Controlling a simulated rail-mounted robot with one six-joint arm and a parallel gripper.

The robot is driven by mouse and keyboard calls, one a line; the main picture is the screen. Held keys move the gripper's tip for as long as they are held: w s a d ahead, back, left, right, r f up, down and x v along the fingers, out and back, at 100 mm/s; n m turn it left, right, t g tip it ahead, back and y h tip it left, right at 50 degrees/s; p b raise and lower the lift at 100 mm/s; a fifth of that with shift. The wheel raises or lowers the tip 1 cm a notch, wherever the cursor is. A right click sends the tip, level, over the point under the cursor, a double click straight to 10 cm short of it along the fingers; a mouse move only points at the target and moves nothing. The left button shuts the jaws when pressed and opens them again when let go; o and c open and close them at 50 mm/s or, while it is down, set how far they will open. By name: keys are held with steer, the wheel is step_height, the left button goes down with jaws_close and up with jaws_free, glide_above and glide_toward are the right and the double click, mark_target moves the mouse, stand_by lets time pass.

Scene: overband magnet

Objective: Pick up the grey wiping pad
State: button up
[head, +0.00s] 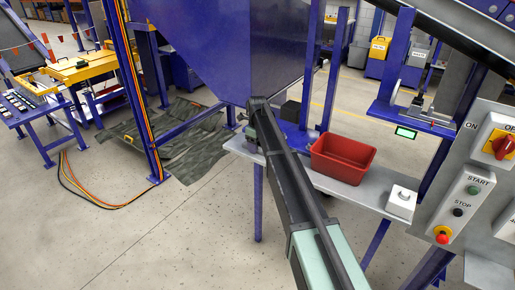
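I cannot make out a grey wiping pad in the head view. My arm reaches up from the bottom of the picture to the grey shelf below the blue hopper. Its far end bends down over the left part of the shelf (322,182). My gripper's fingers are hidden behind my own arm, so I cannot see whether they hold anything. The part of the shelf behind the arm is also hidden.
A red bin (342,158) stands on the shelf right of my arm, with a white box (401,201) farther right. A black block (291,111) is behind the arm. The blue hopper (235,45) hangs above. A control panel (470,190) stands at the right.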

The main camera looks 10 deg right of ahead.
steer(key=c, duration=0.4)
steer(key=shift+r, duration=0.1)
step_height(320, 180, up, 20)
steer(key=p, duration=2)
